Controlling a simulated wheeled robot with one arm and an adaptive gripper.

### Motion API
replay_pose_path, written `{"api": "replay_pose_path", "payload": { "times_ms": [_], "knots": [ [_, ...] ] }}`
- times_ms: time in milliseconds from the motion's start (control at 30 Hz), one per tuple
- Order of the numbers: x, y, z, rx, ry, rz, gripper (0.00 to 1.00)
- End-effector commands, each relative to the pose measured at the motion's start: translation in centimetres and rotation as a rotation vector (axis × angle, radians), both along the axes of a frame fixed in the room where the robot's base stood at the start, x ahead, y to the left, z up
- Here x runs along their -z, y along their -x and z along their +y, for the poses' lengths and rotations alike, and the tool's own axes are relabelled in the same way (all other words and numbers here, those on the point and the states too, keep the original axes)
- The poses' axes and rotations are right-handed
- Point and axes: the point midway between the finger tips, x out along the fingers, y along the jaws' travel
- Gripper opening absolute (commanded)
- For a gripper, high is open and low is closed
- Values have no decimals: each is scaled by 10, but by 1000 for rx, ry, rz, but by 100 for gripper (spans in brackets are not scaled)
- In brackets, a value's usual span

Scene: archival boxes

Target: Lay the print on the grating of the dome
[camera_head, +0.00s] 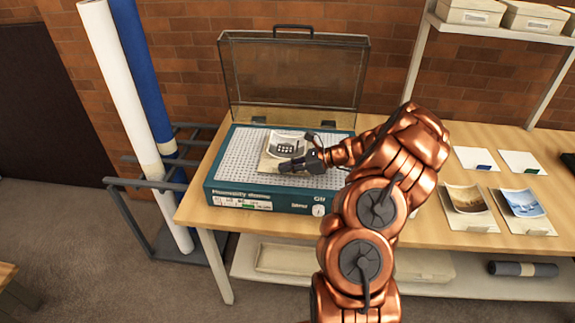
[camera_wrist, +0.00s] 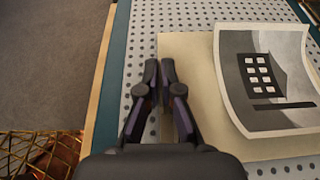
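The print (camera_head: 287,144) is a curled black-and-white picture on a cream mount, over the perforated grating (camera_head: 245,150) of the teal dome base (camera_head: 262,199). In the wrist view the print (camera_wrist: 268,75) fills the right side, its mount seeming flat on the grating (camera_wrist: 140,40). The dome's clear lid (camera_head: 295,75) stands open behind. My gripper (camera_head: 298,164) is low at the print's near edge. In the wrist view my gripper (camera_wrist: 159,68) has its fingertips nearly together at the mount's edge, seemingly pinching it. The exact contact is hidden between the fingers.
Two mounted photographs (camera_head: 467,200) (camera_head: 523,204) and two white cards (camera_head: 474,159) (camera_head: 520,162) lie on the table to the right. Tall white and blue rolls (camera_head: 120,100) stand in a rack to the left. A shelf with boxes (camera_head: 470,12) is at the back right.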

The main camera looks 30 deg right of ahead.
Motion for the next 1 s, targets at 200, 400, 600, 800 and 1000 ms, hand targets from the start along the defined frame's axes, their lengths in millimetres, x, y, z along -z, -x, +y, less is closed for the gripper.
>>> {"api": "replay_pose_path", "payload": {
  "times_ms": [200, 400, 600, 800, 1000],
  "knots": [
    [2, 0, 0, 0, 1, -1, 0],
    [6, 0, 0, 0, 1, -1, 0],
    [5, 0, 0, 0, 1, -1, 22],
    [5, 0, 0, 0, 1, 0, 31],
    [4, 0, 0, 0, 1, 0, 31]
  ]
}}
